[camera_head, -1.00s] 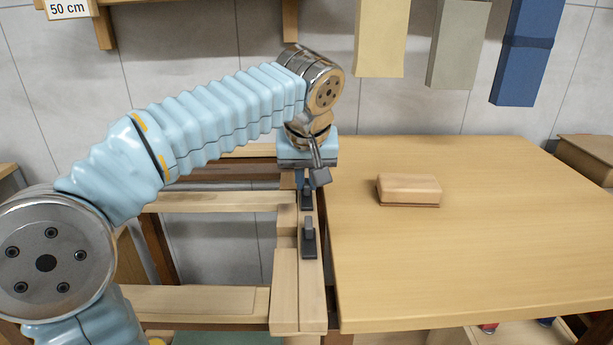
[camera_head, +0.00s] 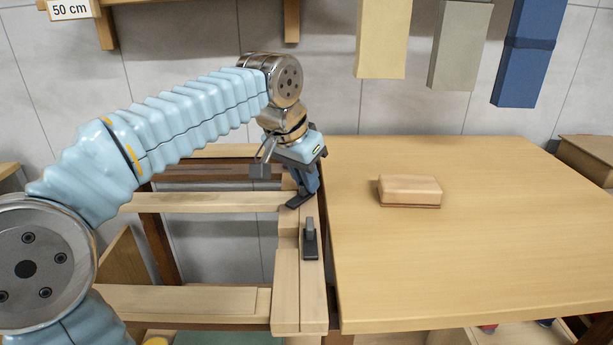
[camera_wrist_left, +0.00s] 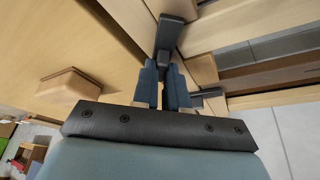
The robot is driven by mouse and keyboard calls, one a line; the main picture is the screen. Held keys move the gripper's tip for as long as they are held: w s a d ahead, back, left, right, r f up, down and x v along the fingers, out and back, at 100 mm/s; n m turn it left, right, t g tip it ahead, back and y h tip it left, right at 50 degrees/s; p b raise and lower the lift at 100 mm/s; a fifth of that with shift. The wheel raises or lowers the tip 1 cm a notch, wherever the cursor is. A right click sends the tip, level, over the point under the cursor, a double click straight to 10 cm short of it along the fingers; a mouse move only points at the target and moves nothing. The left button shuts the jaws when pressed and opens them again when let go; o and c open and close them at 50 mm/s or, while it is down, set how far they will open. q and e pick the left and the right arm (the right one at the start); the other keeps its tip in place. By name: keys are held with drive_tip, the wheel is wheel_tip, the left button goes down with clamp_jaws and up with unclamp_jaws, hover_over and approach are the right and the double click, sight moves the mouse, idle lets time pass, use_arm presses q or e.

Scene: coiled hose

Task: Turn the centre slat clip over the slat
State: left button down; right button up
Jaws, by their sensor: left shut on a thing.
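The centre slat clip (camera_head: 298,201) is a dark bar on the wooden side rail (camera_head: 288,262). It lies slantwise across the rail, its left end towards the slat (camera_head: 210,202). My left gripper (camera_head: 303,185) points down and is shut on it. Whether that end fully covers the slat I cannot tell. The fingers hide part of the clip. My right gripper is not in view.
A nearer dark clip (camera_head: 310,240) lies along the rail. The tabletop (camera_head: 450,270) right of the rail holds one wooden block (camera_head: 409,190) and is otherwise clear. Cloths (camera_head: 460,40) hang behind.

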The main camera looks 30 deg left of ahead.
use_arm(q)
drive_tip(key=m+h, duration=0.1)
drive_tip(key=m, duration=0.1)
drive_tip(key=m+h, duration=0.1)
drive_tip(key=m, duration=0.2)
drive_tip(key=shift+w+a+g, duration=0.1)
drive_tip(key=shift+a+g, duration=0.1)
drive_tip(key=shift+g, duration=0.1)
drive_tip(key=shift+m+g+h, duration=0.3)
drive_tip(key=shift+m+g, duration=0.05)
drive_tip(key=shift+m, duration=0.85)
drive_tip(key=shift+m+g+h, duration=0.3)
drive_tip(key=shift+m+g, duration=0.05)
drive_tip(key=shift+m, duration=0.85)
drive_tip(key=c, duration=1.2)
unclamp_jaws()
drive_tip(key=shift+o, duration=0.2)
drive_tip(key=v, duration=1.2)
drive_tip(key=shift+w, duration=0.1)
